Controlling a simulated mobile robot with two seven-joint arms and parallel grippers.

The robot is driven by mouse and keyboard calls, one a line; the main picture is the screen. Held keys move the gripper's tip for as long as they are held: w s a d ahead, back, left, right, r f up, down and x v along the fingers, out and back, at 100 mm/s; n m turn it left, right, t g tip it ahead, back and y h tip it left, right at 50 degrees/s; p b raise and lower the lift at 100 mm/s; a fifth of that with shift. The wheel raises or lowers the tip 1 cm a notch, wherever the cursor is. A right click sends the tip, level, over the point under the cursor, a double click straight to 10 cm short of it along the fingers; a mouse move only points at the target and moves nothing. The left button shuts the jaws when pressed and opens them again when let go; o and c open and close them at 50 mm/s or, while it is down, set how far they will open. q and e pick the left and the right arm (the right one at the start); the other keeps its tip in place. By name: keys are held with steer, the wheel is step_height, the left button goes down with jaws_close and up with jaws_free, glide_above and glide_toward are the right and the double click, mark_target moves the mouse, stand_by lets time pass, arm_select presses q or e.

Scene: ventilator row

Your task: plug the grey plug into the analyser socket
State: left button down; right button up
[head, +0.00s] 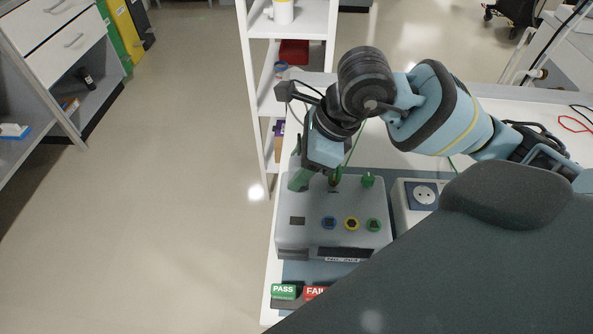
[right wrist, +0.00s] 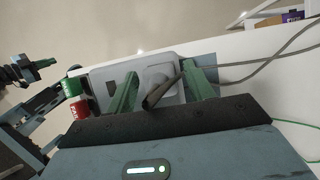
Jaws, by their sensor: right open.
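The analyser (head: 312,240) is a grey box on the white table. My right gripper (head: 318,182) is over its back left part. In the right wrist view its green fingers (right wrist: 162,92) are apart. The grey plug (right wrist: 160,80) shows between them, over the analyser's top, its grey cable running off right; I cannot tell whether a finger touches it. The gripper hides the plug and part of the analyser's top in the head view, and I cannot make out the analyser's socket. What looks like my left gripper (right wrist: 42,64) shows at the left of the wrist view, its opening unclear.
Blue, yellow and green round ports (head: 351,224) line the analyser's top, with a green plug (head: 368,179) behind. Right of it stands a unit with a round mains outlet (head: 423,194). PASS (head: 284,291) and FAIL (head: 314,292) blocks lie in front. Open floor lies left.

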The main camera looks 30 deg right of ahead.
steer(key=shift+f, duration=0.1)
stand_by(0.5)
jaws_close()
